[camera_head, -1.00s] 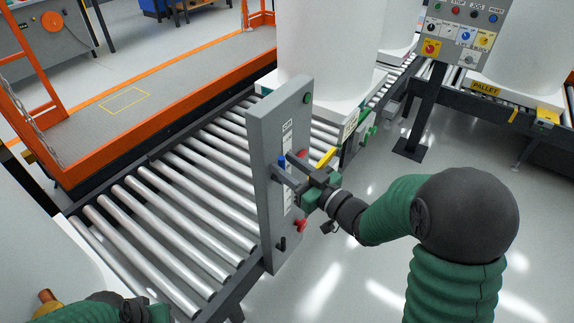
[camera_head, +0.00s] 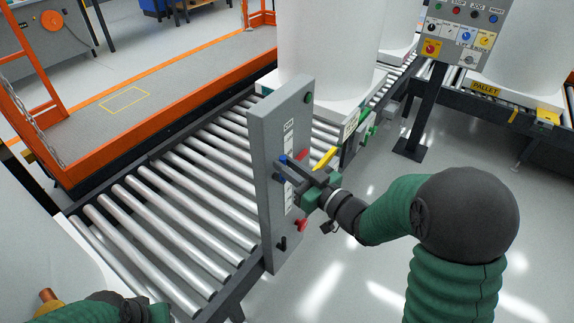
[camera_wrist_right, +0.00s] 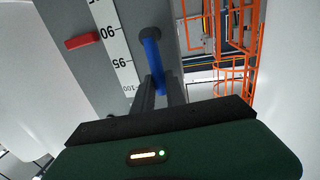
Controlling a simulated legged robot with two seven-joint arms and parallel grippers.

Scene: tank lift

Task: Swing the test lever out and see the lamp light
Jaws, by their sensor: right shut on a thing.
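A grey upright panel (camera_head: 267,130) stands at the side of the roller conveyor. The blue test lever (camera_head: 279,178) is on its face; in the right wrist view the lever (camera_wrist_right: 152,55) hangs from a dark round pivot. My right gripper (camera_head: 290,169) is shut on the blue lever; in the wrist view its dark fingers (camera_wrist_right: 158,90) lie either side of the lever's lower end. A small dark green round lamp (camera_head: 308,98) sits near the panel's top; I see no glow on it. My left arm shows at the lower left, its gripper outside the view.
A red handle (camera_head: 301,226) and a black lever (camera_head: 283,243) are low on the panel. A yellow lever (camera_head: 325,159) is close beyond my right gripper. A white number scale (camera_wrist_right: 115,45) runs beside the blue lever. Rollers (camera_head: 165,205) lie left; open floor lies right.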

